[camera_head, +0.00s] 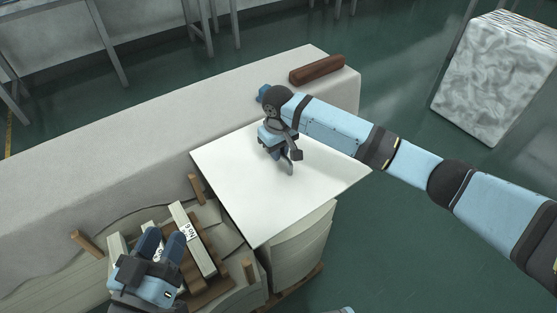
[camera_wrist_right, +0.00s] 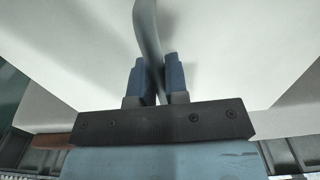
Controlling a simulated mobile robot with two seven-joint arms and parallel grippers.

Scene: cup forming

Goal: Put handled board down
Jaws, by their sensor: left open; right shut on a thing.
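The handled board is a flat white sheet (camera_head: 245,190) with a grey curved handle (camera_head: 288,168) standing up near its middle. My right gripper (camera_head: 281,150) is over the board and shut on the handle. In the right wrist view the handle (camera_wrist_right: 149,35) passes between the blue fingers (camera_wrist_right: 154,82), with white surface behind it. The board lies roughly level over the layered pale stack (camera_head: 296,246); whether it touches the stack cannot be told. My left gripper (camera_head: 161,247) is open at the lower left, over or among pale labelled blocks (camera_head: 190,235).
A long pale covered table (camera_head: 110,150) runs behind the board, with a dark brown roll (camera_head: 316,69) at its far right. Wooden pegs (camera_head: 90,243) and curved layers surround the blocks. A grey wrapped block (camera_head: 497,80) stands at upper right. Green floor at right is open.

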